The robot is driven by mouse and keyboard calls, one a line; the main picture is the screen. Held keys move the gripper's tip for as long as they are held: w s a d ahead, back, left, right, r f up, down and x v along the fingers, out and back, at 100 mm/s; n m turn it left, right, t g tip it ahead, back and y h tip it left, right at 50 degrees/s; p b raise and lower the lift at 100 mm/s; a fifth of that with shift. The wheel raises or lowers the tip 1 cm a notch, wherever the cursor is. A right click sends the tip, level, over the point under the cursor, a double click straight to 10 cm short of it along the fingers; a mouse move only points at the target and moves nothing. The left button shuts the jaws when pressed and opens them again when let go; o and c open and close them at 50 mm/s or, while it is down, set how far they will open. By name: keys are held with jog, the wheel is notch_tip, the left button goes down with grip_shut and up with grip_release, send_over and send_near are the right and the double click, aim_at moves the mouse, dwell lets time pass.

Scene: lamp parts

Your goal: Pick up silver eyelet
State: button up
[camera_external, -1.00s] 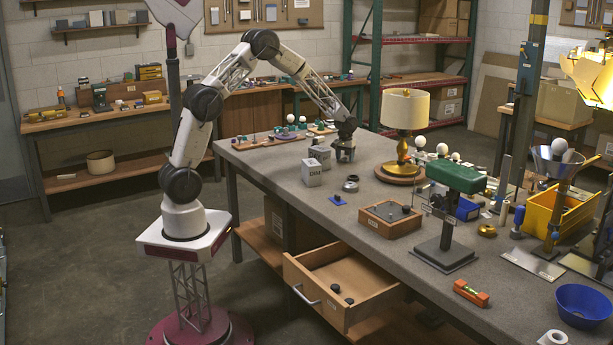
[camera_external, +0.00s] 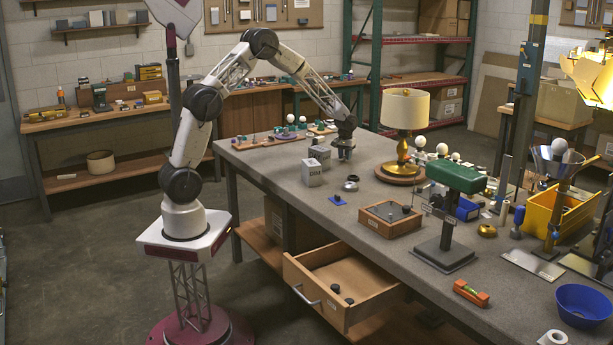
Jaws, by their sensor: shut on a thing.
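My gripper (camera_external: 344,153) points down over the far part of the grey workbench (camera_external: 285,160), left of the brass lamp. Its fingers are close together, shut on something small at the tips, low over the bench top. The silver eyelet is not clearly visible; at this distance the fingers hide whatever lies between them. I cannot tell whether the tips still touch the bench.
The lamp (camera_external: 404,120) with a cream shade stands right of my gripper. Two grey boxes, the nearer one (camera_external: 312,172) marked DIM, stand to its left. A dark ring-shaped part (camera_external: 350,186) lies in front. An open drawer (camera_external: 345,285) juts out below the bench.

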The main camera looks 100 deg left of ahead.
notch_tip(320, 180, up, 9)
jog(key=shift+r, duration=0.15)
dwell(0.4)
